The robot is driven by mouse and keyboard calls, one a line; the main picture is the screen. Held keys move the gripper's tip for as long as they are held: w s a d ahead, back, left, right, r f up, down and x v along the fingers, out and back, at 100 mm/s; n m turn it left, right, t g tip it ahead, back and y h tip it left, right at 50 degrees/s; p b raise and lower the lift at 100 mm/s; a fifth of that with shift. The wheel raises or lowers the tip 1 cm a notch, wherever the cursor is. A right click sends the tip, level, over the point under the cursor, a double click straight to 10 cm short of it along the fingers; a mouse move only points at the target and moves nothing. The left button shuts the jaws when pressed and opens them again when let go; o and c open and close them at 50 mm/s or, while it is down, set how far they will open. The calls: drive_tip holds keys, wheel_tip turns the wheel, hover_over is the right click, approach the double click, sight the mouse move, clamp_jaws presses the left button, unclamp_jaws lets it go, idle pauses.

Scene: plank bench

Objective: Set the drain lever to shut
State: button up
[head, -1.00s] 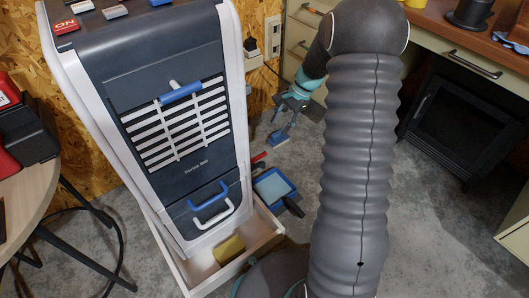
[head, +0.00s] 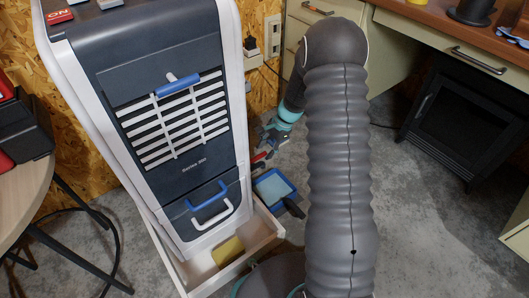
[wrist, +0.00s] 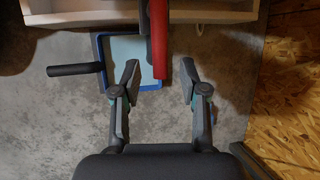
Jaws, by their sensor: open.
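The drain lever appears to be the red bar (wrist: 158,38) in the wrist view, reaching down from the top edge. It also shows as a small red piece (head: 258,157) at the right side of the dark cooler unit (head: 180,185) in the head view. My gripper (wrist: 160,70) is open, with one finger on each side of the red bar's lower end in the picture. I see no contact, and cannot tell the depth between them. In the head view my gripper (head: 268,145) is small and partly hidden beside the unit.
A blue tray (head: 291,194) with a dark handle lies on the floor below. An open white drawer (head: 262,243) at the unit's base holds a yellow block (head: 228,250). A wood-chip wall (wrist: 290,80) stands close at right in the wrist view.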

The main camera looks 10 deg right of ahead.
drive_tip(key=shift+a+f, duration=0.3)
drive_tip(key=shift+f, duration=0.3)
clamp_jaws()
